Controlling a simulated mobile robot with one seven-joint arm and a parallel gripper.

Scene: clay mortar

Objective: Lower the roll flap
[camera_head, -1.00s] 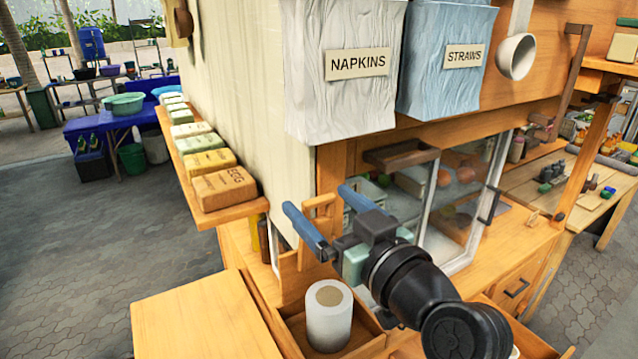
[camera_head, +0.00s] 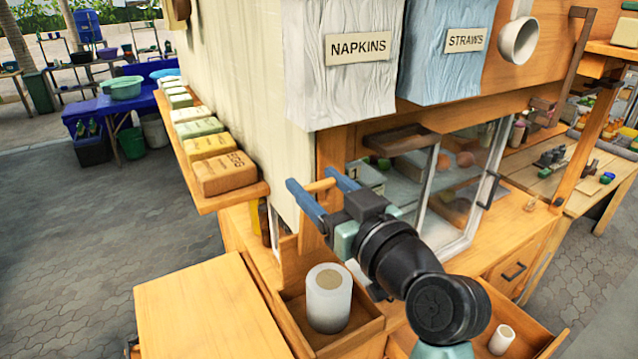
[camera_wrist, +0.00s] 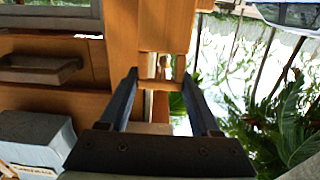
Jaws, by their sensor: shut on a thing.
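The roll flap is a wooden board (camera_head: 293,264) standing upright behind the white roll (camera_head: 329,298), which stands in an open wooden box. A wooden handle (camera_head: 321,185) rises from the flap's top. My gripper (camera_head: 316,190) is shut on this handle, with one blue finger on each side of it. In the wrist view, the gripper (camera_wrist: 160,82) has pale wood between its fingertips. The flap's lower part is partly hidden by the roll.
A side shelf (camera_head: 225,201) with labelled packets runs along the left. A napkin box (camera_head: 340,70) and straw box (camera_head: 446,60) hang above my gripper. A glass-fronted case (camera_head: 425,180) is close behind it. A wooden top (camera_head: 205,305) lies at the front left.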

